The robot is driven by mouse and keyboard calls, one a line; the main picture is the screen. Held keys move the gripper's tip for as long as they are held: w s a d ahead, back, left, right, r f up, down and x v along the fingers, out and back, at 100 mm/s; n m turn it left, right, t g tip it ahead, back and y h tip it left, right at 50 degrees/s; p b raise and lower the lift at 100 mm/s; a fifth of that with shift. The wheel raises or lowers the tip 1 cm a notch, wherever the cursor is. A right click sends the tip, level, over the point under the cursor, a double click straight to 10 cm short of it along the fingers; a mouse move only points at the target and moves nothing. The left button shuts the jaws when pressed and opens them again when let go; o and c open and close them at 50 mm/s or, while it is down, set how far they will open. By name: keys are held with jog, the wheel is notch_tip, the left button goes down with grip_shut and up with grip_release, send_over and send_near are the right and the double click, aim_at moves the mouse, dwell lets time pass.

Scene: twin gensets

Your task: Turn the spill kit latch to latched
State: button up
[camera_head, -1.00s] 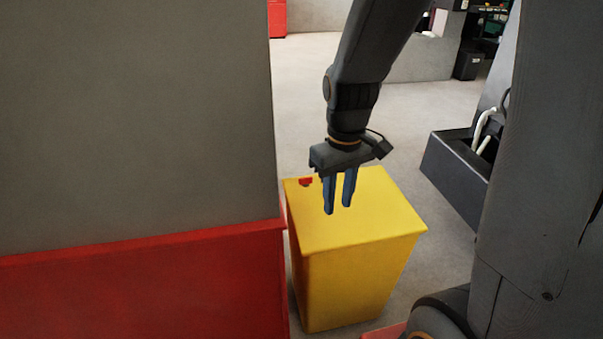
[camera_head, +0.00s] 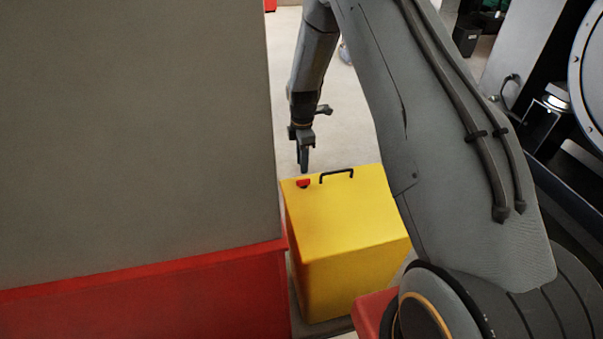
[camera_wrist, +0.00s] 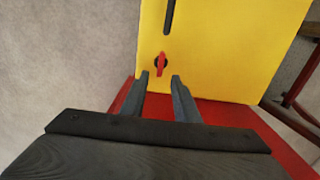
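The spill kit is a yellow box (camera_head: 345,225) beside the grey and red wall-like unit. Its red latch (camera_head: 303,183) sits on the top near the back left corner, left of a black handle (camera_head: 337,175). In the wrist view the latch (camera_wrist: 161,64) is a red knob on a dark round base, its long side roughly in line with my fingers. My gripper (camera_head: 304,170) points down just behind the latch in the head view. In the wrist view my gripper (camera_wrist: 160,76) has its fingers apart, one each side of the latch's line, with nothing between them. Contact is not visible.
A tall grey panel with a red base (camera_head: 150,290) stands close on the left of the box. Pale floor (camera_head: 335,110) lies open behind it. Dark machinery (camera_head: 560,150) stands on the right. In the wrist view a red surface (camera_wrist: 225,112) lies beside the box.

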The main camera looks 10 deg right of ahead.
aim_at(304, 180)
jog(key=shift+d+f+p, duration=0.15)
jog(key=shift+f+p, duration=0.3)
jog(key=shift+f, duration=1.45)
jog(key=shift+d+f+p, duration=0.1)
jog(key=shift+f+p, duration=0.35)
jog(key=shift+f, duration=1.4)
jog(key=shift+c, duration=0.4)
